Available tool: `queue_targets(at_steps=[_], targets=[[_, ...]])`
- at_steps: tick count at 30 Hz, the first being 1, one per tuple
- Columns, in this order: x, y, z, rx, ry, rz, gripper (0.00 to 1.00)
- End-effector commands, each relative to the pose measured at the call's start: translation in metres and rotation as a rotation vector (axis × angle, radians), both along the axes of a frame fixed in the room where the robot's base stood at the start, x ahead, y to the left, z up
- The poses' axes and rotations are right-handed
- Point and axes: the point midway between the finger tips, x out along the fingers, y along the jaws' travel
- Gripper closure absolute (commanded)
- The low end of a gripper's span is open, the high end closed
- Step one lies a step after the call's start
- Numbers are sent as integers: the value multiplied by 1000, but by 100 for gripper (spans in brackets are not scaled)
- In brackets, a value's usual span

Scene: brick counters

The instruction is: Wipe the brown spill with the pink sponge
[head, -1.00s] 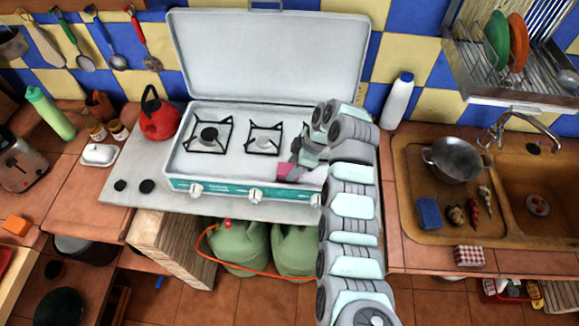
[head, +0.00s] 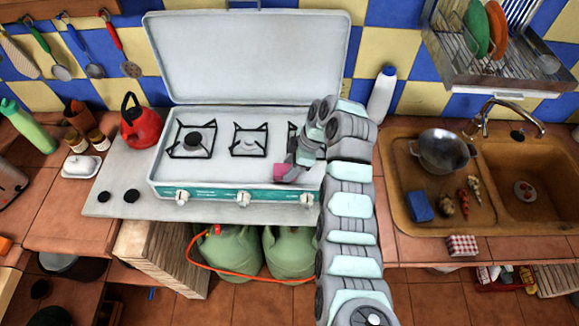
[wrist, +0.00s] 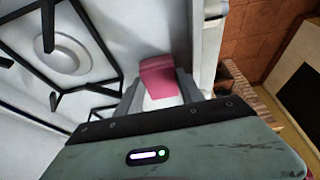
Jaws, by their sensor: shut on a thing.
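The pink sponge (head: 281,171) is held in my gripper (head: 283,174) over the front right part of the white stove (head: 222,177). In the wrist view the sponge (wrist: 161,77) sticks out ahead of my gripper (wrist: 160,92), which is shut on it. The sponge is by the stove's front edge, beside the right burner grate. I cannot tell whether it touches the stove top. I see no brown spill in either view; my arm hides part of the stove's right side.
A red kettle (head: 140,124) stands left of the stove. A white bottle (head: 382,94) stands behind my arm. To the right, the sink (head: 400,177) holds a metal pot (head: 443,150) and a blue sponge (head: 419,206). The stove's raised lid (head: 245,60) is behind the burners.

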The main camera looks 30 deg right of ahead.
Motion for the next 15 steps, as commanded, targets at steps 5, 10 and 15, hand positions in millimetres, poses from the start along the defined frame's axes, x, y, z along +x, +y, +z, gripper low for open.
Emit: queue_targets(at_steps=[5, 10, 15], targets=[[4, 7, -1, 0, -1, 2, 88], [7, 13, -1, 0, 0, 2, 88], [10, 19, -1, 0, 0, 1, 88]])
